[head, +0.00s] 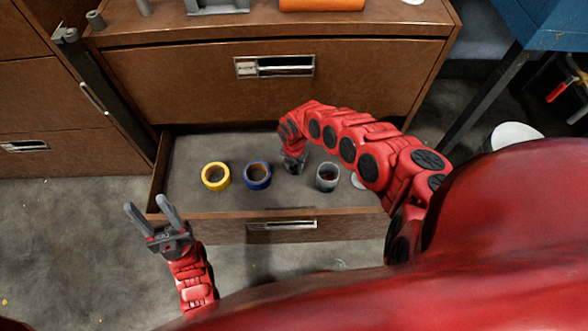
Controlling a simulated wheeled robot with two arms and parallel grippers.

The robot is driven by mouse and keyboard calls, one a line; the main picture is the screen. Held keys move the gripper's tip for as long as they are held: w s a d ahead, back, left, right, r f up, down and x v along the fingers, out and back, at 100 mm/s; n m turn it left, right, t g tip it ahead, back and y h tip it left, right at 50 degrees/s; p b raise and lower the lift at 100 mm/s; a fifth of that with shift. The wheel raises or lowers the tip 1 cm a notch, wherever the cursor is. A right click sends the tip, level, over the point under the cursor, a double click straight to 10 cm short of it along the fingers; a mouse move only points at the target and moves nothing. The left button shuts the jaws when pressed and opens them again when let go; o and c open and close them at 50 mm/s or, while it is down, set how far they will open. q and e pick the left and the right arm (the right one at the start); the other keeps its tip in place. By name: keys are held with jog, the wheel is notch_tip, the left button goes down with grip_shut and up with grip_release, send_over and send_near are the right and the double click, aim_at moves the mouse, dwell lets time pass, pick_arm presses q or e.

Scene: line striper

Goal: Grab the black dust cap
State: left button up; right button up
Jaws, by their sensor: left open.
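I cannot make out a black dust cap for certain; it may be hidden by my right arm or gripper. The open drawer (190,150) holds a yellow tape roll (205,183), a blue tape roll (249,183) and a grey roll (327,186). My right gripper (294,164) reaches down into the drawer between the blue and grey rolls. Its fingers are small and dark, and I cannot see whether they hold anything. My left gripper (153,212) is open and empty, in front of the drawer's left corner, with its fingers pointing up and away.
A white round thing (357,182) lies partly behind my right arm in the drawer. The wooden cabinet (180,85) rises behind, with an orange object (322,4) on top. A blue table (553,25) stands at the right. The concrete floor (80,240) at left is clear.

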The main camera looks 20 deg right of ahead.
grip_shut()
